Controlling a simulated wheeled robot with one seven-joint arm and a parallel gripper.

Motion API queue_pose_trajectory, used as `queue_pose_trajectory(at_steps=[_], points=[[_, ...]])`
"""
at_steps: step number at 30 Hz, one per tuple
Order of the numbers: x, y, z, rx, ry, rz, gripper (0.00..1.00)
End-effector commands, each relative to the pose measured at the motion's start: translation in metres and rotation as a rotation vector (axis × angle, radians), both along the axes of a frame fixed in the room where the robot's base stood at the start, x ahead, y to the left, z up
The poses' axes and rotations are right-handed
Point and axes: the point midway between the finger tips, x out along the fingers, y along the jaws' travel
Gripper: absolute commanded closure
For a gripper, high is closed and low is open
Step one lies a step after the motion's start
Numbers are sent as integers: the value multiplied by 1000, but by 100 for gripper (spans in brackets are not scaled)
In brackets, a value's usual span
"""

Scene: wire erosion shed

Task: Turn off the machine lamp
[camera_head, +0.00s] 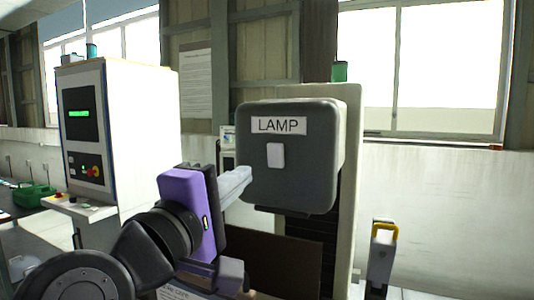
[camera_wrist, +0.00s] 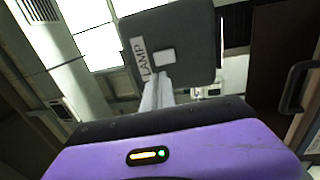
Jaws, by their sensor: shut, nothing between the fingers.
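A dark grey box (camera_head: 312,180) with a white LAMP label (camera_head: 278,125) is mounted on a pale panel at the middle right in the head view. A small white switch (camera_head: 275,155) sits on its front face below the label. My gripper (camera_head: 246,174) is shut and empty, its fingertips at the left edge of the box, lower than the switch and to its left. In the wrist view the grey box (camera_wrist: 197,40) is ahead, and the switch (camera_wrist: 164,58) shows just above the fingertips (camera_wrist: 158,78). I cannot tell whether they touch the box.
A white control cabinet (camera_head: 148,125) with a screen and buttons stands at the left. A green container (camera_head: 35,194) sits on the bench at the far left. A post with a yellow handle (camera_head: 385,230) stands at the lower right. A green cup (camera_head: 340,71) is on top of the panel (camera_head: 352,130).

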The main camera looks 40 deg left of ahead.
Motion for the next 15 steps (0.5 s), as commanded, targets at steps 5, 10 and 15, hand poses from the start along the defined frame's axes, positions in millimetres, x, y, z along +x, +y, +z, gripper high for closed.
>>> queue_pose_trajectory(at_steps=[5,10,15], points=[[36,8,9,-2,1,-2,100],[67,16,15,-2,1,-1,100],[91,22,17,-1,2,0,100]])
